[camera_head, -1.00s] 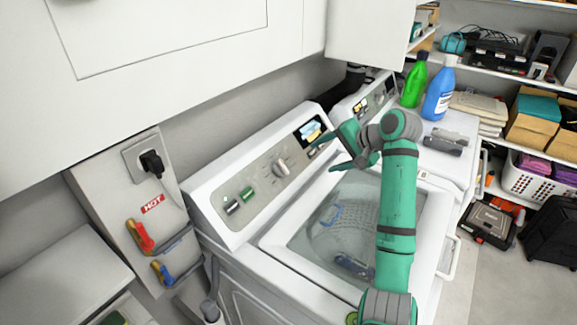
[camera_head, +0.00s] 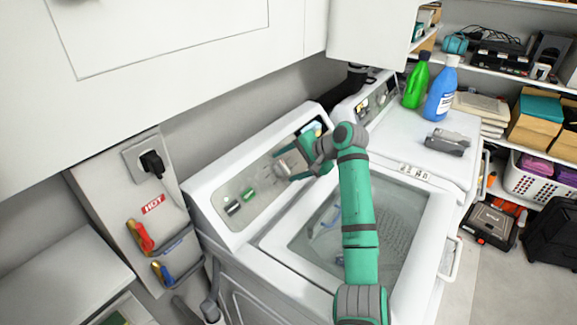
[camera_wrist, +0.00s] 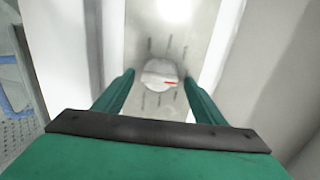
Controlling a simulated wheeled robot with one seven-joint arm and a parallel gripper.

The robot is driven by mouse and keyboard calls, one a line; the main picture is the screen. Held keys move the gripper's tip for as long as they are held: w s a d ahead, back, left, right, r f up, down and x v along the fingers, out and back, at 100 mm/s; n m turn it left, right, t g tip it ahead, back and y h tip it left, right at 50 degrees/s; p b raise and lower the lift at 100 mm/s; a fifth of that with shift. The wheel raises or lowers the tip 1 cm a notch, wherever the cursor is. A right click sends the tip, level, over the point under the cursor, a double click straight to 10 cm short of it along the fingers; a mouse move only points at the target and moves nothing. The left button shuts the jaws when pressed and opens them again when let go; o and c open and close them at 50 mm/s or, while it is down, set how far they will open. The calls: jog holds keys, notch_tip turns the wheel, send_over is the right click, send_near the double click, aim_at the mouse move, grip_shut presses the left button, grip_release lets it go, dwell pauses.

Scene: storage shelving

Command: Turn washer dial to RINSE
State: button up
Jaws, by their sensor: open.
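The washer (camera_head: 232,258) stands in the middle of the head view, with its control panel (camera_head: 262,190) sloping up at the back. The round grey-white dial (camera_wrist: 160,73) shows in the wrist view with a red mark on its right side and dark tick lines around it. My gripper (camera_head: 285,163) is open in front of the panel at the dial. In the wrist view its two green fingers (camera_wrist: 158,84) stand left and right of the dial, with gaps on both sides. In the head view my gripper hides most of the dial.
Two small knobs (camera_head: 240,202) sit on the panel left of the dial. A second machine (camera_head: 425,150) stands to the right, carrying a green bottle (camera_head: 415,84), a blue bottle (camera_head: 440,92) and a grey object (camera_head: 447,141). White cabinets (camera_head: 170,60) overhang the panel.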

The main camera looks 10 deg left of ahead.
jog(key=shift+d+f, duration=0.1)
jog(key=shift+f, duration=0.05)
jog(key=shift+s+a, duration=0.1)
jog(key=shift+a, duration=0.2)
jog(key=c, duration=1)
jog(key=shift+d, duration=0.1)
jog(key=shift+d, duration=0.1)
